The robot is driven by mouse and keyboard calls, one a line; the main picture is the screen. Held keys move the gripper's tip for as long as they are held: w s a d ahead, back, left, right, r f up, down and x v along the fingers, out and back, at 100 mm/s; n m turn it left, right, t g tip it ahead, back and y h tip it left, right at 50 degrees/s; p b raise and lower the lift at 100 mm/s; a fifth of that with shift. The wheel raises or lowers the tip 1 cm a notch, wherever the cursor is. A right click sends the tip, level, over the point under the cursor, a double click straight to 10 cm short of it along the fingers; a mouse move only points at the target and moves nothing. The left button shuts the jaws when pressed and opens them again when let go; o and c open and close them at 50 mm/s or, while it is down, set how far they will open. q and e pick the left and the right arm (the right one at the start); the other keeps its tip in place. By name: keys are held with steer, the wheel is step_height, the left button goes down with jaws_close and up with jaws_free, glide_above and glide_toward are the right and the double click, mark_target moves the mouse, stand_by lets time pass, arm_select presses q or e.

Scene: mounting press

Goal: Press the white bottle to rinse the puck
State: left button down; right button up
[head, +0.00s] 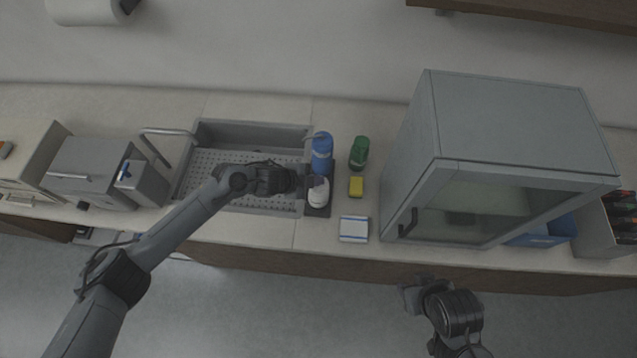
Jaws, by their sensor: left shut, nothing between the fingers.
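The white bottle (319,196) stands upright on a small dark tray (318,212) at the right edge of the sink. My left gripper (314,184) is shut and empty. It is at the top of the white bottle and partly covers it; I cannot tell if it touches. I cannot make out the puck. My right gripper (412,293) hangs over the floor in front of the counter, far from the bottle, and its fingers are too unclear to read.
A blue bottle (322,150) stands just behind the white one. A green bottle (359,152), a yellow block (356,187) and a white-and-blue box (354,229) are to the right. A large grey cabinet (510,115) stands beyond. The sink (240,128) lies left.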

arm_select(q)
steer(key=shift+f+b, duration=0.35)
steer(key=shift+f, duration=0.1)
stand_by(0.7)
stand_by(0.4)
steer(key=shift+r+p, duration=0.75)
steer(key=shift+r, duration=0.15)
steer(key=shift+r+p, duration=0.6)
step_height(320, 180, up, 4)
steer(key=p, duration=0.3)
steer(key=shift+f, duration=0.1)
steer(key=shift+s+f, duration=0.1)
